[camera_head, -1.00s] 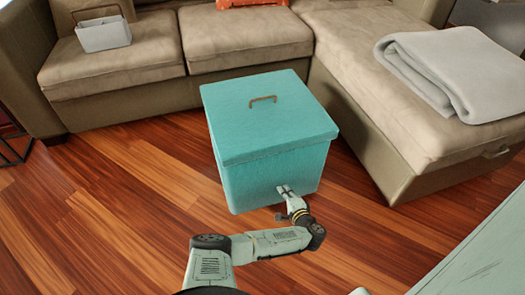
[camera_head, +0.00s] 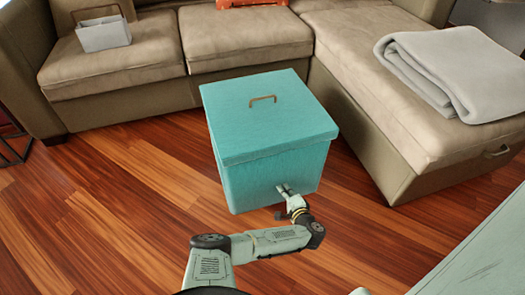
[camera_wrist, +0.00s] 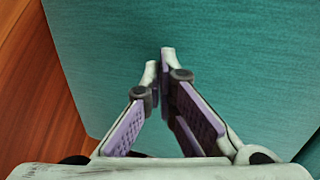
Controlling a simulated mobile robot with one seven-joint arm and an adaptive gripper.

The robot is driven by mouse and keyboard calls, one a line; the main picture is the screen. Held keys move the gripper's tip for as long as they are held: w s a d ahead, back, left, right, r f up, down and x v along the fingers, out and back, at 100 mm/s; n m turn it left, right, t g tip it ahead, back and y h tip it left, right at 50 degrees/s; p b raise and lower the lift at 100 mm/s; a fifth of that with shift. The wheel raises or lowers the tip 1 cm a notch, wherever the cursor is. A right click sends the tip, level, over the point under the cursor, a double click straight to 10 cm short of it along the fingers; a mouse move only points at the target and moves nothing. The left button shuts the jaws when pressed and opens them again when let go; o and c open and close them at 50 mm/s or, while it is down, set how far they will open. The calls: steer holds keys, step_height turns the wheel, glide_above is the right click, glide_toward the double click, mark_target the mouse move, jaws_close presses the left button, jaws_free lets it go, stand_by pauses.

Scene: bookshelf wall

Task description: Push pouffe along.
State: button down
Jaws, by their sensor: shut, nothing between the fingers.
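The pouffe (camera_head: 268,118) is a teal box with a lid and a small brown handle on top. It stands upright on the wood floor in the middle of the head view. My gripper (camera_head: 283,188) is at the low part of its front face, right of centre. In the wrist view my gripper (camera_wrist: 160,58) is shut with nothing between the fingers, and its tips point at the teal side of the pouffe (camera_wrist: 230,50). I cannot tell for certain whether the tips touch it.
A brown sofa (camera_head: 240,50) runs behind the pouffe, and its chaise (camera_head: 385,130) lies close on the right with a folded grey blanket (camera_head: 455,70). A grey box (camera_head: 103,35) sits on the left seat. The wood floor (camera_head: 110,185) is free on the left.

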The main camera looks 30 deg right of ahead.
steer(key=shift+w+d+b, duration=1)
steer(key=shift+w+b, duration=2.5)
steer(key=shift+w, duration=2.15)
steer(key=shift+w+d+b, duration=0.95)
steer(key=shift+w+b, duration=2.55)
steer(key=shift+w, duration=2.1)
steer(key=d+p+v, duration=0.1)
steer(key=p+v, duration=0.5)
steer(key=shift+s+a, duration=0.35)
steer(key=shift+s, duration=0.1)
steer(key=shift+r, duration=0.15)
